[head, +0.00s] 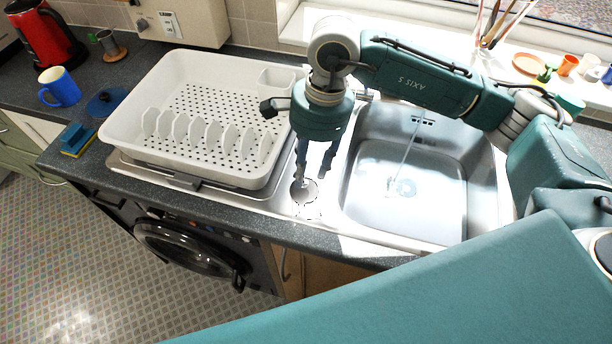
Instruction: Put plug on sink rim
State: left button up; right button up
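The steel sink (480,190) has a basin on the right with a round drain fitting (404,188) in its floor. A thin chain-like line (405,150) runs from the overflow slots down towards it. A small round metallic piece (304,192) lies on the steel rim strip between basin and dish rack; I cannot tell whether it is the plug or a fitting. My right gripper (312,176) points down just above this piece, its two fingers apart with bright steel showing between them. Glare blurs the fingertips, and I cannot tell whether they touch it. My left gripper is not in view.
A white dish rack (205,105) fills the left drainer, close beside my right gripper. A blue mug (60,88), a sponge (76,140) and a red kettle (42,38) stand further left. The sill (460,50) behind holds cups and brushes.

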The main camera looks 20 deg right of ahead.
notch_tip(320, 180, up, 9)
jog(key=d+b, duration=0.1)
jog(key=b, duration=0.1)
jog(key=shift+d+f, duration=0.15)
jog(key=shift+f, duration=0.05)
jog(key=shift+w, duration=0.1)
